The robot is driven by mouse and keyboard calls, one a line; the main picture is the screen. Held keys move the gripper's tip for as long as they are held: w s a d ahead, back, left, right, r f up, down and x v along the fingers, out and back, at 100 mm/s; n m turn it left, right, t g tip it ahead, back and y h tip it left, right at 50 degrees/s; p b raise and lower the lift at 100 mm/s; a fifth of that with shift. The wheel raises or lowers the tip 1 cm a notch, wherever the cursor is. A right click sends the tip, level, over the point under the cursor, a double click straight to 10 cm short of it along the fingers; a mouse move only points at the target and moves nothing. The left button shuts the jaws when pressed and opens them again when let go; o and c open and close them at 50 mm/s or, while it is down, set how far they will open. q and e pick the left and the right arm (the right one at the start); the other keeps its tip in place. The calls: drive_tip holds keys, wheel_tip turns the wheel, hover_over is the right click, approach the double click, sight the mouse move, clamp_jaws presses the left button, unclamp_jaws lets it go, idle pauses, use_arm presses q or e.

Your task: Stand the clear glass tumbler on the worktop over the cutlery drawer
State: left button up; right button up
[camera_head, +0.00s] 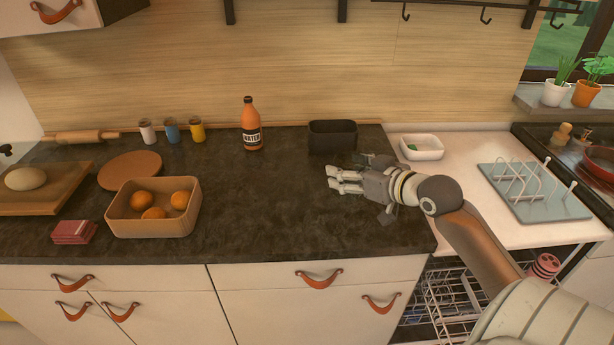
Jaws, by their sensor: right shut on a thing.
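My right gripper (345,180) reaches in from the right over the dark worktop (270,225), its fingers pointing left. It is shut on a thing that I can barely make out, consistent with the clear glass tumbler. I cannot tell whether its base touches the worktop. Below the worktop are pale fronts with leather pulls, a left drawer (120,272) and a right drawer (250,277), both shut. Their contents are hidden, so I cannot tell which is the cutlery drawer. My left gripper is not in view.
A black bin (332,136) and an orange bottle (251,125) stand behind the gripper. A fruit box (150,222) stands to the left. On the right are a white dish (421,147), a drying rack (535,192) and an open dishwasher rack (450,300). The worktop's front middle is clear.

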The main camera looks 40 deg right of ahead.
drive_tip(key=w+a+f+p, duration=0.1)
drive_tip(key=w+a+f, duration=0.1)
drive_tip(key=w+f, duration=0.2)
drive_tip(key=w+a+f+p, duration=0.1)
drive_tip(key=w+f, duration=0.2)
drive_tip(key=f, duration=0.1)
drive_tip(key=w+a+f+p, duration=0.1)
drive_tip(key=w+a+f, duration=0.1)
drive_tip(key=w+f, duration=0.2)
drive_tip(key=shift+w+a+p, duration=0.3)
drive_tip(key=shift+w+p, duration=0.05)
drive_tip(key=shift+p, duration=0.05)
drive_tip(key=shift+f, duration=0.2)
drive_tip(key=shift+f, duration=0.15)
drive_tip(key=o, duration=1.1)
